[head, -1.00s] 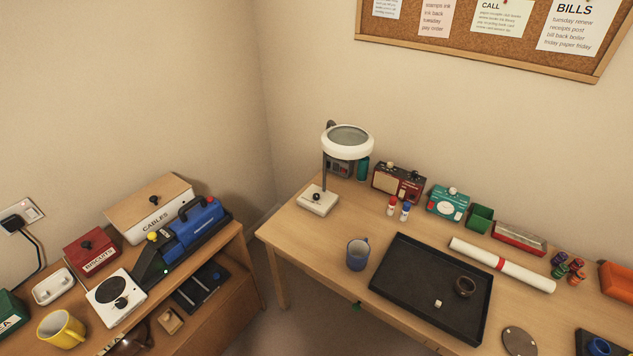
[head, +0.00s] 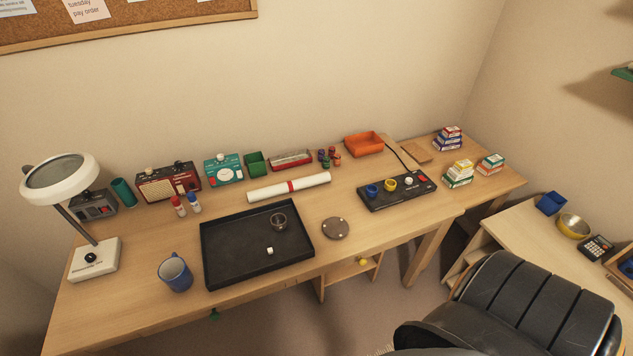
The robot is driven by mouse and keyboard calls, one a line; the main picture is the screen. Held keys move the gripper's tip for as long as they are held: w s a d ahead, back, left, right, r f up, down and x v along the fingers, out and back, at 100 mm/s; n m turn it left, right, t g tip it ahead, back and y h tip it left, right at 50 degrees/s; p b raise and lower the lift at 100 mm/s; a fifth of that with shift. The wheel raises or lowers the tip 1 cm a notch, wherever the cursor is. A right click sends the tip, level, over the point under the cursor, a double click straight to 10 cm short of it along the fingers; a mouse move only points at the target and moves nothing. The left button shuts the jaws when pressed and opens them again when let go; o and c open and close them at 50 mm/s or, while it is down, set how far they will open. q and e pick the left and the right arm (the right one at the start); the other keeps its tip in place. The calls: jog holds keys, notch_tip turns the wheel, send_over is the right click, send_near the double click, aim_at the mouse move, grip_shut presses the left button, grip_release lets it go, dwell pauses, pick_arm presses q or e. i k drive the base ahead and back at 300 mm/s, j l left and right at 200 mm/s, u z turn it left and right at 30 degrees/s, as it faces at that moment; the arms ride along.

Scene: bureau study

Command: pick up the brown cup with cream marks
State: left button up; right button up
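A small dark brown cup (head: 279,222) stands in the black tray (head: 222,281) on the desk, near the tray's back right part. Its opening faces up. It is too small in the picture to make out cream marks for sure. A small white cube (head: 270,251) lies in the tray in front of the cup, apart from it. Neither of my grippers shows in the head view.
A blue mug (head: 175,274) stands left of the tray, and a lamp (head: 60,178) is at the far left. A white roll (head: 289,186) lies behind the tray, a round brown disc (head: 335,228) to its right. A black chair (head: 530,300) stands front right.

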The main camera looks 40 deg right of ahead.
aim_at(278, 222)
jog(key=z, duration=0.75)
